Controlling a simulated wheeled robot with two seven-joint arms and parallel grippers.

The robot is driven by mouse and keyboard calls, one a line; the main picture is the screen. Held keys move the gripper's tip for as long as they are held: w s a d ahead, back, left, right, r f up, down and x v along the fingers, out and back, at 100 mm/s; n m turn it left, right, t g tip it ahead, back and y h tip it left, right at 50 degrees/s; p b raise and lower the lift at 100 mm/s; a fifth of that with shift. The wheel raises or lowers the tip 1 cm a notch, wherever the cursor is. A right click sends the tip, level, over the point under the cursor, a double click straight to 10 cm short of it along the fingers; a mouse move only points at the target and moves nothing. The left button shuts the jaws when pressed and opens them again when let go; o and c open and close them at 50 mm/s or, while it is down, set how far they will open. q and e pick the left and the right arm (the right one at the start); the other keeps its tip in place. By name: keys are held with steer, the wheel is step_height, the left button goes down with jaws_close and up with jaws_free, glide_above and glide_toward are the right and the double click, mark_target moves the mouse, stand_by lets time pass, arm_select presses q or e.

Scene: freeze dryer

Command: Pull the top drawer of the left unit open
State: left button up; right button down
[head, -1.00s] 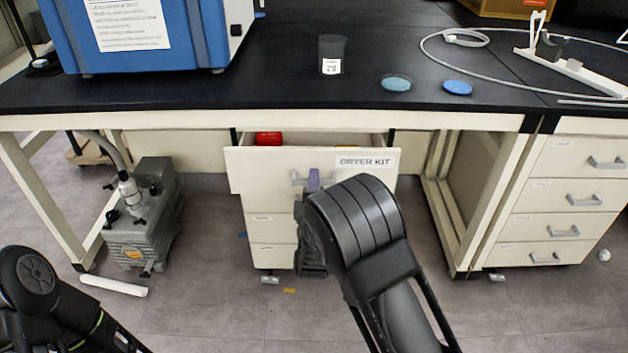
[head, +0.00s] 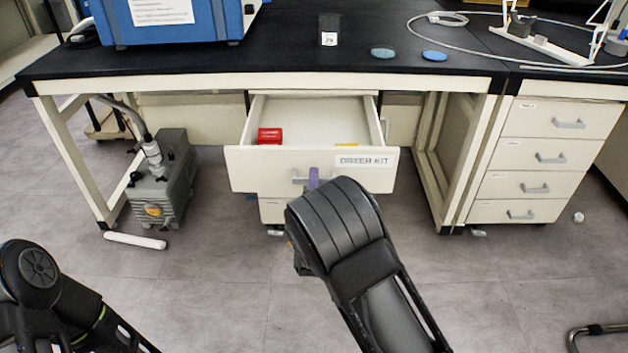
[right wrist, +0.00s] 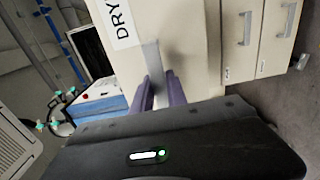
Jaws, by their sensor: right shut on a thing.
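The top drawer (head: 250,172) of the left unit, with a "DRYER KIT" label (head: 362,161), stands well out from under the bench. A red thing (head: 269,136) and a bit of something yellow lie inside it. Its grey handle (head: 299,176) is at the middle of the front. My right gripper (head: 313,178) is shut on this handle, with its purple fingers partly hidden by my right arm. The right wrist view shows the fingers (right wrist: 161,92) on either side of the handle (right wrist: 152,62). My left arm is at the lower left; its gripper is out of view.
The black bench top (head: 280,60) bears a blue machine (head: 165,25), a dark beaker (head: 328,29) and two blue discs. A pump (head: 162,180) and white tube (head: 134,241) are on the floor at left. A right drawer unit (head: 540,160) stands shut.

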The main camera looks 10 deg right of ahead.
steer(key=shift+s, duration=0.15)
steer(key=c, duration=1.3)
jaws_free()
steer(key=p+v, duration=0.1)
steer(key=v, duration=0.6)
steer(key=shift+s+a, duration=0.2)
steer(key=shift+s, duration=0.1)
